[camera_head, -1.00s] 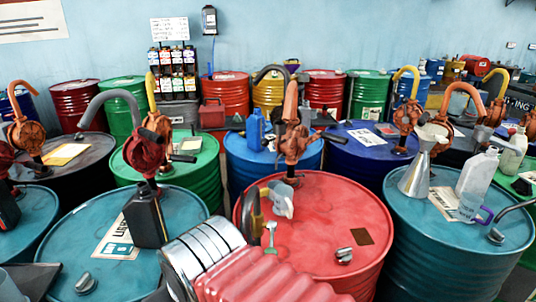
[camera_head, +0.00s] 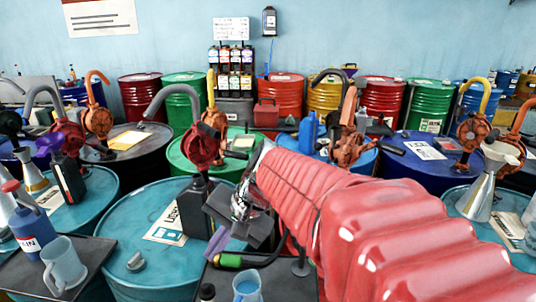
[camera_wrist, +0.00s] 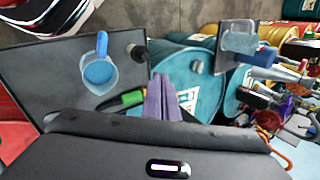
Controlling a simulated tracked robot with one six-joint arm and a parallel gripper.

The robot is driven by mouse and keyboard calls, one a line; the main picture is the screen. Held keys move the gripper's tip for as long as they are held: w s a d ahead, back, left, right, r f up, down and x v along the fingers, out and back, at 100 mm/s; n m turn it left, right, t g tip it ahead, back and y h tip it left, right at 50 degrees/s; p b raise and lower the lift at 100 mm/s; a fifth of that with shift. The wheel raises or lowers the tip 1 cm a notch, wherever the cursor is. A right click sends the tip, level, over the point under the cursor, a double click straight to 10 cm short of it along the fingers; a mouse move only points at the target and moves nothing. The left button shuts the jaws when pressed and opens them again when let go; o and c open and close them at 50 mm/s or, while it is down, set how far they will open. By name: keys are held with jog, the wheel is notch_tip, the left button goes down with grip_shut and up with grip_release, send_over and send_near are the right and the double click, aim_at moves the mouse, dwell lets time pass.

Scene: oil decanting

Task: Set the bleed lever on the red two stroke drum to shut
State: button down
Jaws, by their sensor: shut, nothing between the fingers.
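The red two stroke drum is hidden in the head view behind my red ribbed arm sleeve, and its bleed lever does not show. The orange-brown hand pump (camera_head: 351,148) stands up behind my arm. My gripper (camera_head: 217,241) has purple fingers, shut together and empty, above the dark tray area left of my arm. In the wrist view the shut purple fingers (camera_wrist: 161,97) point toward a teal drum (camera_wrist: 185,72). A green-ended dark handle (camera_wrist: 131,98) lies just left of them; I cannot tell if they touch.
A jug of blue liquid (camera_wrist: 98,72) stands on a dark tray (camera_wrist: 55,75). The teal drum (camera_head: 160,265) carries a black bottle (camera_head: 194,205) and a cap. A grey jug (camera_head: 63,265) and blue bottle (camera_head: 30,225) stand at left. Drums and pumps crowd the back.

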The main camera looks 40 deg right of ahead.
jog(key=w+d+m+t+y, duration=0.25)
jog(key=w+d+m, duration=0.45)
jog(key=d, duration=0.4)
jog(key=w+d+m+t+y, duration=0.1)
jog(key=w+d+m+t, duration=0.3)
jog(key=w+d+m, duration=0.45)
jog(key=s+d+f+m+t+h, duration=0.1)
jog(key=s+d+m+t+h, duration=0.1)
jog(key=d, duration=0.9)
jog(key=s+d+f+m+t+h, duration=0.1)
jog(key=d+m, duration=0.4)
jog(key=d, duration=0.6)
jog(key=s+d+f+m+t+h, duration=0.1)
jog(key=s+d+m+t+h, duration=0.2)
jog(key=d, duration=0.9)
jog(key=shift+s+f+m+t+h, duration=0.2)
jog(key=shift+f+m+t+h, duration=0.15)
jog(key=shift+m+t, duration=0.35)
jog(key=shift+w, duration=0.15)
jog(key=w, duration=0.9)
jog(key=shift+w+a+r, duration=0.25)
jog(key=shift+w+a, duration=0.1)
jog(key=shift+w, duration=0.05)
